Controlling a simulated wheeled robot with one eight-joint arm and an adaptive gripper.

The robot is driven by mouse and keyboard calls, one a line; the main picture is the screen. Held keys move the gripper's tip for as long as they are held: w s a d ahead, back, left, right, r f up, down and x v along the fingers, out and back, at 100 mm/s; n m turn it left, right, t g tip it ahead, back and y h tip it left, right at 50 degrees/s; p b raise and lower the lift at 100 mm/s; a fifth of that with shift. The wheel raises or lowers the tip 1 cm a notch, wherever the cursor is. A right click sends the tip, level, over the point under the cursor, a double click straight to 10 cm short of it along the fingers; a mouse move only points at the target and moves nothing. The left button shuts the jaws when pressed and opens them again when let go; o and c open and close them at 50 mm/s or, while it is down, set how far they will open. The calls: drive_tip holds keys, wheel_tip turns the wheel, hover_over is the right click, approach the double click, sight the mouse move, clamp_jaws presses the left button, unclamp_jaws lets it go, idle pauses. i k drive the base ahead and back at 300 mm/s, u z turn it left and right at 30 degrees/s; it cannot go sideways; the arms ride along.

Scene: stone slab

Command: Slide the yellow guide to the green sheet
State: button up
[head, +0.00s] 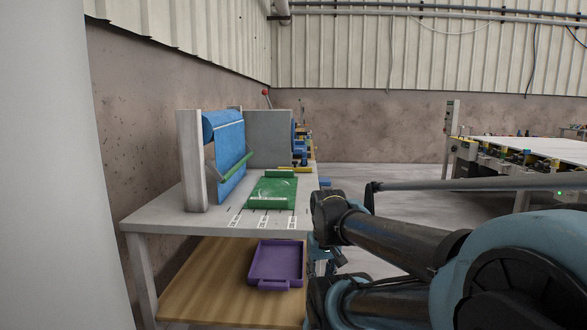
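The yellow guide (294,169) is a thin yellow bar at the back right of the grey slab table, seen small and nearly edge-on. The green sheet (271,194) lies flat on the table, in front of and left of the yellow guide. Raised green bars (272,174) stand at its far and near ends. The yellow guide looks apart from the sheet. My arm comes in from the right, and its dark joint (328,210) is by the table's right edge. I cannot make out my gripper's fingers or anything held.
A blue panel with a slanted green bar (235,166) stands between grey uprights at the table's left. A purple tray (275,262) sits on the wooden lower shelf. White-labelled slots (262,220) line the front. A conveyor-like machine (530,150) stands far right.

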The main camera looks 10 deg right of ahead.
sight(296, 170)
drive_tip(key=u, duration=1.85)
drive_tip(key=k, duration=0.9)
drive_tip(key=z, duration=1.65)
drive_tip(key=i, duration=1)
drive_tip(key=u, duration=0.05)
